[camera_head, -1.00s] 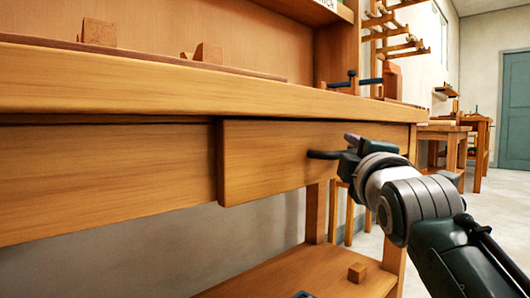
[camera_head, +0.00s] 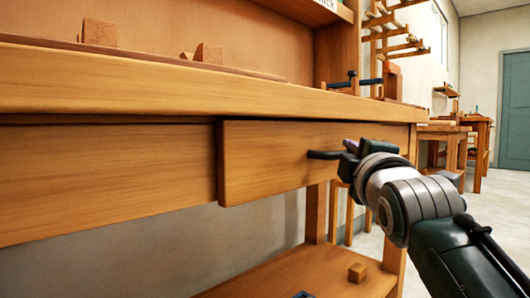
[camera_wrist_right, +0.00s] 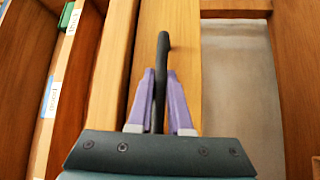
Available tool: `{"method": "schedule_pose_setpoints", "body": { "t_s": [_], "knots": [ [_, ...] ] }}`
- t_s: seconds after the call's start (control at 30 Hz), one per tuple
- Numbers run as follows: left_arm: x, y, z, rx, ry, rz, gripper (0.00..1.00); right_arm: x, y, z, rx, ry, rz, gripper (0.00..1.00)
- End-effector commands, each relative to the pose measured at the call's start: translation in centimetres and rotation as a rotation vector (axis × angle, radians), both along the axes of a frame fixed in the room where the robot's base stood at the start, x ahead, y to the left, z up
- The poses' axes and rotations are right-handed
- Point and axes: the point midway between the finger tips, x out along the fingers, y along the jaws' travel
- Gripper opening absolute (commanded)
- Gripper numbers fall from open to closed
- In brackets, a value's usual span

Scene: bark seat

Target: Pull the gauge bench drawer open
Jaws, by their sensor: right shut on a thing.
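The drawer front (camera_head: 265,158) is a plain wooden panel under the thick bench top (camera_head: 180,92). It stands a little proud of the apron to its left, and its inside is not visible. A dark bar handle (camera_head: 324,155) sticks out near its right end. My right gripper (camera_head: 346,153) is at this handle. In the right wrist view, the purple fingers of the gripper (camera_wrist_right: 161,105) are shut on the handle (camera_wrist_right: 162,70), one on each side. My left gripper is in neither view.
Small wooden blocks (camera_head: 100,32) lie on the bench top. A lower shelf (camera_head: 315,272) holds a small wooden cube (camera_head: 357,272). Open floor lies to the right, towards a teal door (camera_head: 503,110). Other benches (camera_head: 443,140) stand farther back.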

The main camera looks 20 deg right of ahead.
Motion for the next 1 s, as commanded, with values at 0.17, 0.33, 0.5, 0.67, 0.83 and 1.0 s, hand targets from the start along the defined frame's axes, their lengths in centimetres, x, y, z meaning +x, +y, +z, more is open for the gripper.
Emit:
{"method": "schedule_pose_setpoints", "body": {
  "t_s": [0.17, 0.33, 0.5, 0.67, 0.83, 1.0],
  "knots": [
    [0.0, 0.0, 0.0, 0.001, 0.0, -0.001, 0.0, 0.0, 0.0, -0.1, 0.001, 0.002, -0.001, 0.0],
    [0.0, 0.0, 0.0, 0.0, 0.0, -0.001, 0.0, 0.0, 0.0, -0.1, 0.001, 0.002, -0.001, 0.0],
    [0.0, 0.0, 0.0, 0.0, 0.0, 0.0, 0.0, 0.0, 0.0, -0.1, 0.001, 0.002, -0.001, 0.0],
    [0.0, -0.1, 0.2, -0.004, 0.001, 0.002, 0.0, -0.1, -0.1, 0.0, 0.0, 0.003, -0.001, 0.0],
    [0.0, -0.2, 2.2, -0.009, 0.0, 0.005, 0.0, -1.6, -0.7, 0.4, -0.002, 0.007, -0.002, 0.0],
    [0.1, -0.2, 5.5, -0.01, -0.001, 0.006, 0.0, -4.5, -1.9, 0.8, -0.003, 0.01, -0.001, 0.0]
  ]
}}
